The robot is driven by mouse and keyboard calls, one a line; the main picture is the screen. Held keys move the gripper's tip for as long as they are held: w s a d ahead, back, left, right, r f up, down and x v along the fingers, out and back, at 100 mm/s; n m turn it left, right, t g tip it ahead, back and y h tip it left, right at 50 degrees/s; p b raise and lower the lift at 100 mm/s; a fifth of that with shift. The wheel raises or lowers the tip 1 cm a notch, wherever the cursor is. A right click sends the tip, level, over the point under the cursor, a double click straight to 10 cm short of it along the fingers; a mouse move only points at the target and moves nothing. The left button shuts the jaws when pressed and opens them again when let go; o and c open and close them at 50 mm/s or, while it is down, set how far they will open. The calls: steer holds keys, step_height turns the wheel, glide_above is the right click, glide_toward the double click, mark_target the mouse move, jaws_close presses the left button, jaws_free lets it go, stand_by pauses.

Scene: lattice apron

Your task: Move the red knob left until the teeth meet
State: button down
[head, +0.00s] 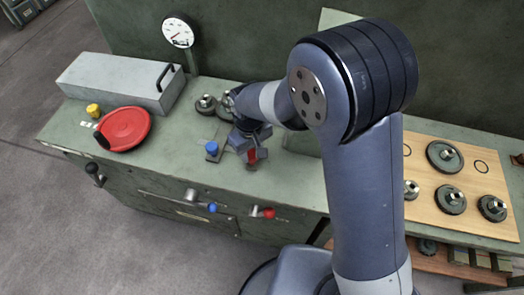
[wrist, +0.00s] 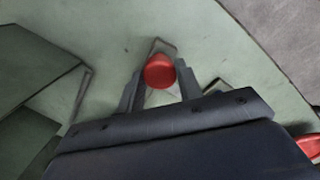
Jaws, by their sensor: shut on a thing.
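The red knob (head: 252,158) stands on the green bench top, mostly hidden behind my gripper (head: 250,148) in the head view. In the wrist view the round red knob (wrist: 159,71) sits between the two fingers of my gripper (wrist: 161,80), which is shut on it. Two dark toothed gears are behind and left of my gripper: the left gear (head: 206,104) shows clearly, while the other is partly covered by my wrist. I cannot tell whether their teeth touch.
A blue knob (head: 212,148) stands close left of my gripper. Farther left are a red handwheel (head: 124,128), a yellow knob (head: 93,110) and a grey box (head: 120,82). A dial gauge (head: 178,32) stands behind. A wooden board (head: 425,167) with several gears lies right.

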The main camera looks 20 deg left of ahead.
steer(key=shift+m, duration=0.9)
steer(key=a, duration=0.5)
steer(key=shift+s+a, duration=0.15)
steer(key=shift+s, duration=0.15)
steer(key=c, duration=1)
jaws_free()
steer(key=shift+o, duration=0.2)
step_height(320, 180, up, 11)
steer(key=b, duration=0.1)
steer(key=shift+f, duration=0.15)
